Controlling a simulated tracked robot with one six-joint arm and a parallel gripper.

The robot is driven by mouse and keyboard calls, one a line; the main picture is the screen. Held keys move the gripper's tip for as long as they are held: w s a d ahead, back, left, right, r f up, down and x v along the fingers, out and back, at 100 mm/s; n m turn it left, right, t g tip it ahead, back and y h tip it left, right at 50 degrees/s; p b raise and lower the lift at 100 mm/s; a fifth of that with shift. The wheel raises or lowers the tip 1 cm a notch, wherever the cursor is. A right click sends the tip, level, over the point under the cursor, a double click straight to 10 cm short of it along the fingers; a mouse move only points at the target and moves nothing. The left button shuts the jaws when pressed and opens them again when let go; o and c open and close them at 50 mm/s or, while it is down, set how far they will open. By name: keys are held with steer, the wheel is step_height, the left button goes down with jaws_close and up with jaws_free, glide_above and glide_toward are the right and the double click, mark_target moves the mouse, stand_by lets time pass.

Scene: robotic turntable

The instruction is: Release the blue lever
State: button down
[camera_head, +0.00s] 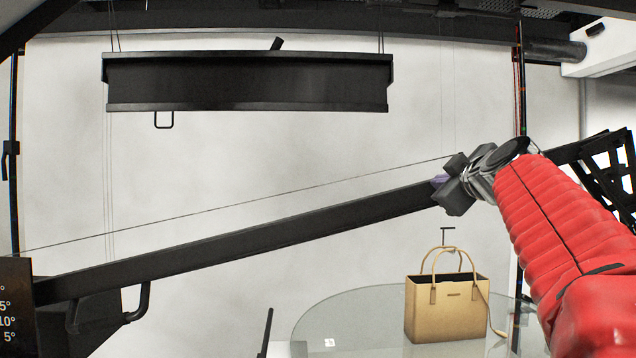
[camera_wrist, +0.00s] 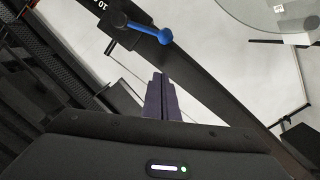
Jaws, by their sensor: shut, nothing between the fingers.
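The blue lever (camera_wrist: 148,31) shows in the wrist view, above and a little left of the picture's centre. It has a round blue knob at its right end, and its other end meets a black mount on a long black beam (camera_wrist: 210,90). My gripper (camera_wrist: 160,82) is shut and empty, its dark purple fingers pointing up the picture below the lever, apart from it in the picture. In the head view my gripper (camera_head: 440,182) is at the end of my red arm, in front of the sloping black beam (camera_head: 240,236). The lever is not visible in the head view.
A tan handbag (camera_head: 447,308) stands on a round glass turntable (camera_head: 345,318) at the lower right. A black overhead lamp bar (camera_head: 248,82) hangs at the upper left. Thin cables run across the white backdrop.

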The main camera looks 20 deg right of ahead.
steer(key=shift+w+d+f, duration=0.15)
steer(key=shift+d+f, duration=0.6)
steer(key=shift+d, duration=0.05)
steer(key=shift+w+d+f, duration=0.1)
steer(key=shift+d+f, duration=0.6)
steer(key=shift+d, duration=0.05)
steer(key=shift+d+f, duration=0.1)
steer(key=shift+d, duration=0.1)
